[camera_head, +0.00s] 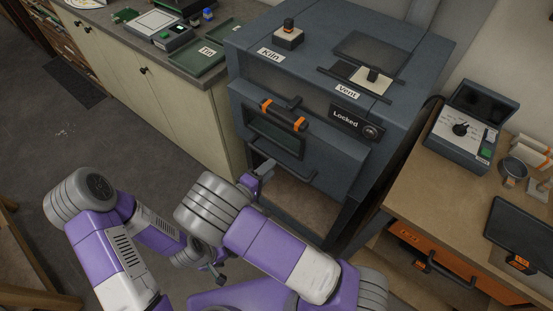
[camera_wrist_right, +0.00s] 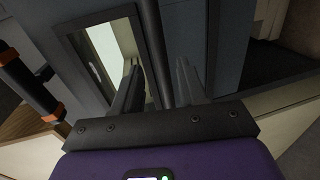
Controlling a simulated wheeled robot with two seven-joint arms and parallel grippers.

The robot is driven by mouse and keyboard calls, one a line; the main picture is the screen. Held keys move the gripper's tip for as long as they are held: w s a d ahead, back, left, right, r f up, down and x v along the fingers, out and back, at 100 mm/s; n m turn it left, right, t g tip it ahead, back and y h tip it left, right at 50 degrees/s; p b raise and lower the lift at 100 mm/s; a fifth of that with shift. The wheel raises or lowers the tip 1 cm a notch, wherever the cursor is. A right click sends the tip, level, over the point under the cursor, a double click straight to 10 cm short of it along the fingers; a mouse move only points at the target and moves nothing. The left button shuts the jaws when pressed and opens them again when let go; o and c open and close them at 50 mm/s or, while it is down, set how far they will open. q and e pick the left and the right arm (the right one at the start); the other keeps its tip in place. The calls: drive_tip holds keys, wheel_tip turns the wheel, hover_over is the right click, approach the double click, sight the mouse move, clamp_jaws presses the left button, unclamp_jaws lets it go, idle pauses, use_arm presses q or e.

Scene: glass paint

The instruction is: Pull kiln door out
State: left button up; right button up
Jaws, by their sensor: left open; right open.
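The grey kiln (camera_head: 330,130) stands at the centre of the head view, its door front showing a dark window (camera_head: 275,137). A thin dark bar handle (camera_head: 284,153) runs along the door's lower part. My right gripper (camera_head: 262,172) is open at this bar. In the right wrist view, the bar (camera_wrist_right: 155,50) runs between the two open fingers (camera_wrist_right: 158,85), with the window (camera_wrist_right: 105,50) to the left. No grip on it shows. My left gripper (camera_head: 217,274) is open and low, away from the kiln; its fingers are small in view.
A black handle with orange bands (camera_head: 284,116) sits above the window. A "Locked" panel (camera_head: 356,124) is to its right. A cabinet counter (camera_head: 140,50) is on the left, a workbench (camera_head: 430,190) on the right.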

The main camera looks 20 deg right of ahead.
drive_tip(key=x, duration=0.5)
clamp_jaws()
